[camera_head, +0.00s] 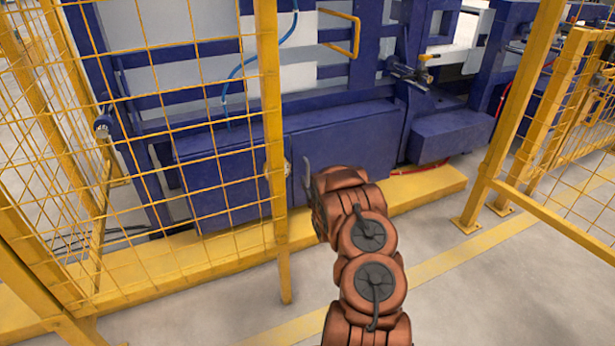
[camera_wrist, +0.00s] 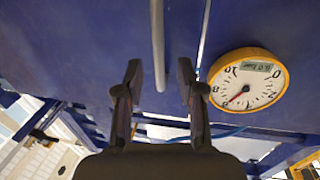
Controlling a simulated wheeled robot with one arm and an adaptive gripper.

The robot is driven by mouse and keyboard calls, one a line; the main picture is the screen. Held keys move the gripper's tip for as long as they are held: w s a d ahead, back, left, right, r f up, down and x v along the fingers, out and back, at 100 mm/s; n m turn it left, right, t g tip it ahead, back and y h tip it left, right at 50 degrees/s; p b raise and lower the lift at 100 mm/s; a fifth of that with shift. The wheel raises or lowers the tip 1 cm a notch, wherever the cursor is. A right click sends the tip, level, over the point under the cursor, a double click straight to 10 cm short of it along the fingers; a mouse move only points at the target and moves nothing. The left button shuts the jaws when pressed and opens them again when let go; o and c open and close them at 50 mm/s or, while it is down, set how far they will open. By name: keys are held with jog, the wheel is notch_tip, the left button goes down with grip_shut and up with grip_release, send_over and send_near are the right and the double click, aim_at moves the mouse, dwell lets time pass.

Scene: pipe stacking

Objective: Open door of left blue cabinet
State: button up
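The left blue cabinet (camera_head: 230,165) is a long, low blue box behind the yellow mesh fence, and its door looks closed. A grey bar handle (camera_head: 306,172) stands on its front, just right of a seam. In the wrist view the handle (camera_wrist: 158,45) runs down from the top edge and ends between the two dark fingers. My gripper (camera_wrist: 160,78) is open, one finger on each side of the bar, with gaps on both sides. I cannot tell how deep the bar sits between them.
A round yellow-rimmed gauge (camera_wrist: 248,80) sits close beside the handle. A yellow fence post (camera_head: 273,130) stands just left of my arm, with mesh beyond it. A smaller blue box (camera_head: 450,135) is at right. A yellow floor beam (camera_head: 425,195) runs along the front; grey floor is clear at right.

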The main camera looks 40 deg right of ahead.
aim_at(308, 175)
jog(key=shift+b+x, duration=0.75)
jog(key=shift+x, duration=1.45)
jog(key=shift+c, duration=0.3)
grip_shut()
